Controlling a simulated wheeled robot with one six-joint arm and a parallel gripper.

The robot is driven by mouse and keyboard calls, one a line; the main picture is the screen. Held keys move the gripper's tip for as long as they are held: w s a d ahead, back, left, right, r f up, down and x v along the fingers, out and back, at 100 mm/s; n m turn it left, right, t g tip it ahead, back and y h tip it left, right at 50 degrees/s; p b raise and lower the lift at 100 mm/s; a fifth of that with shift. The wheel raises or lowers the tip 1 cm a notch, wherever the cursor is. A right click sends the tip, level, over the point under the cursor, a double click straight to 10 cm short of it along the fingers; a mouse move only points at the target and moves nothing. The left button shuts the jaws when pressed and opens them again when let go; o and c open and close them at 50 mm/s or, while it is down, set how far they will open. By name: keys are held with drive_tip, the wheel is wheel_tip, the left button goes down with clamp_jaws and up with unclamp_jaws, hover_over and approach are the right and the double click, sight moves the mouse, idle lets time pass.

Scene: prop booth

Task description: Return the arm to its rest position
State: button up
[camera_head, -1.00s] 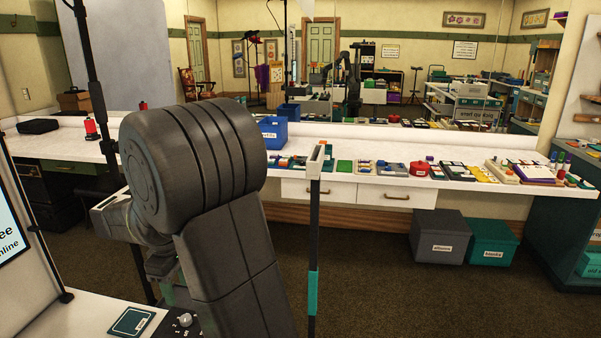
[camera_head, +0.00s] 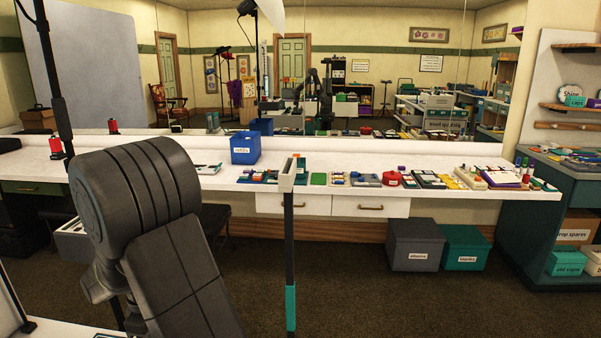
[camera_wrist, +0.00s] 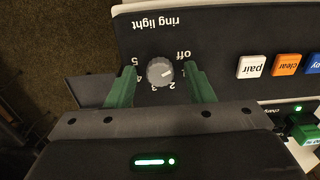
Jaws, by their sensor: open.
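My arm (camera_head: 165,240) stands bent at the left of the head view, its large dark joint in front of the counter. My gripper (camera_wrist: 160,70) shows in the wrist view with two green fingers spread apart. The fingers are open and empty, with a round grey knob (camera_wrist: 160,71) seen between their tips. The knob sits on a dark panel (camera_wrist: 222,30) marked "ring light", with "off" and numbers around it. I cannot tell whether the fingers touch the knob. The gripper is not visible in the head view.
The panel also has white, orange and blue buttons (camera_wrist: 285,64). A white counter (camera_head: 330,200) with a blue bin (camera_head: 245,149) and several small props runs across the back. A dark post with a teal band (camera_head: 290,305) stands right of my arm.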

drive_tip(key=shift+r, duration=0.1)
wheel_tip(320, 180, up, 13)
drive_tip(key=p, duration=0.1)
wheel_tip(320, 180, down, 14)
drive_tip(key=shift+r+b, duration=0.15)
drive_tip(key=shift+b, duration=0.35)
drive_tip(key=shift+r+m, duration=0.2)
drive_tip(key=shift+m, duration=0.1)
drive_tip(key=m+b, duration=0.1)
drive_tip(key=m, duration=0.3)
drive_tip(key=m+b, duration=0.1)
drive_tip(key=m, duration=0.5)
drive_tip(key=m+b, duration=0.2)
drive_tip(key=m, duration=0.4)
drive_tip(key=shift+m+b, duration=0.3)
drive_tip(key=shift+b, duration=0.1)
drive_tip(key=m+b, duration=0.2)
drive_tip(key=m, duration=0.2)
drive_tip(key=shift+m, duration=0.3)
